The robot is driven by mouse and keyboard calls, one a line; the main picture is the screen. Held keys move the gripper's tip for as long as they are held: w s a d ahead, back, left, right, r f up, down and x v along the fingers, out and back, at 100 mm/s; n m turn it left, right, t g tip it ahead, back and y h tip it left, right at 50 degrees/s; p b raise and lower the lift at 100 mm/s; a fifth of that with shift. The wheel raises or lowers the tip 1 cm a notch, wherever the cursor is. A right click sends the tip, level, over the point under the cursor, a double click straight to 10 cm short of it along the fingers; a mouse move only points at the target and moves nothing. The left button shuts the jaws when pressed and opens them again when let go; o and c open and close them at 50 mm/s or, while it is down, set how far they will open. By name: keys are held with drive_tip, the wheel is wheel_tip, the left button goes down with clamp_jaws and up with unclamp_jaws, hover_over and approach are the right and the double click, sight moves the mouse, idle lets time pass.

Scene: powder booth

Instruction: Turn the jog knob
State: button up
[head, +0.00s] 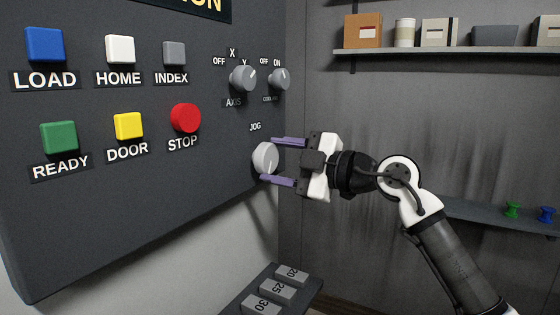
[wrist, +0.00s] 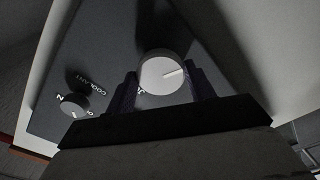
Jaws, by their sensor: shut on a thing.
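The jog knob (head: 265,158) is a round light-grey dial on the dark control panel (head: 215,225), under the label JOG. My gripper (head: 278,162) reaches it from the right, with one purple finger above the knob and one below. In the wrist view the knob (wrist: 163,73) sits between the two fingers of my gripper (wrist: 160,88), which are shut on its sides. A pale pointer line on its face points right and slightly up in that view. The fingers partly hide the knob's edges.
The AXIS knob (head: 242,78) and COOLANT knob (head: 279,79) sit above the jog knob. The red STOP button (head: 185,118) and other coloured buttons are to the left. Numbered grey blocks (head: 278,289) lie below. A shelf (head: 450,50) with boxes hangs behind my arm.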

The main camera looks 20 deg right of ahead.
drive_tip(key=o, duration=1)
drive_tip(key=shift+c, duration=0.2)
drive_tip(key=shift+s+d, duration=0.1)
drive_tip(key=b+v, duration=0.3)
drive_tip(key=v, duration=1)
drive_tip(key=shift+s+d, duration=0.2)
drive_tip(key=shift+s, duration=0.05)
